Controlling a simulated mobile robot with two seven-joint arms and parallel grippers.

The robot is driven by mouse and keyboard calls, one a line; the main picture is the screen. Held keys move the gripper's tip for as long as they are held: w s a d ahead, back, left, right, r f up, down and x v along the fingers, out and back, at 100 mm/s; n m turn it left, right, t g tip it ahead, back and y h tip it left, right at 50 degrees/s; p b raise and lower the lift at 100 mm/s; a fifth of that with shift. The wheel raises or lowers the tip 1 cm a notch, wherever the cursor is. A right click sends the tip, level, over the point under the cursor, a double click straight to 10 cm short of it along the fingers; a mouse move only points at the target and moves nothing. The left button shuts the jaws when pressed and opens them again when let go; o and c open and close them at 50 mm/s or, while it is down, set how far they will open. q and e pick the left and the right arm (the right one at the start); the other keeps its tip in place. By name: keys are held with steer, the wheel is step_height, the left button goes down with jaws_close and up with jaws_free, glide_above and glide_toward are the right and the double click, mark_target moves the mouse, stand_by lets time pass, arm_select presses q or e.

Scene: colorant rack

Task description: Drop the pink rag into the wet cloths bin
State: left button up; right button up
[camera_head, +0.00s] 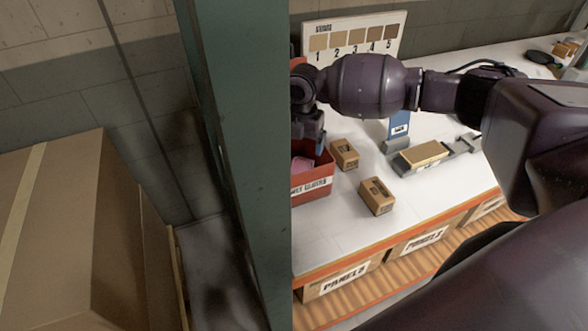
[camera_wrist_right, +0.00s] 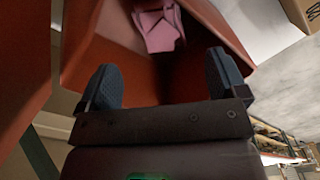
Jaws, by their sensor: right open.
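The pink rag (camera_wrist_right: 160,27) lies inside the red wet cloths bin (camera_wrist_right: 95,45) in the right wrist view. In the head view a bit of the pink rag (camera_head: 302,164) shows inside the bin (camera_head: 322,176), whose white label is partly readable and whose left part is hidden by a green post. My right gripper (camera_wrist_right: 163,85) is open and empty at the bin's opening, with the rag apart from it, beyond the fingertips. In the head view my right gripper (camera_head: 308,135) points down over the bin. My left gripper is not in view.
Small cardboard boxes (camera_head: 377,196) stand right of the bin on the white bench (camera_head: 420,195). A yellow-topped block (camera_head: 424,153) sits in a grey fixture. A numbered color board (camera_head: 352,38) stands behind. The green post (camera_head: 237,150) and a large carton (camera_head: 60,230) are at left.

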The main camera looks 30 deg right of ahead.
arm_select(q)
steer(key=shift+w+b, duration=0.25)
steer(key=shift+b, duration=0.2)
arm_select(e)
step_height(320, 180, up, 10)
steer(key=shift+r, duration=0.2)
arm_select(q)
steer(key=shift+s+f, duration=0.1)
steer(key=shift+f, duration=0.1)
arm_select(e)
steer(key=shift+s, duration=0.1)
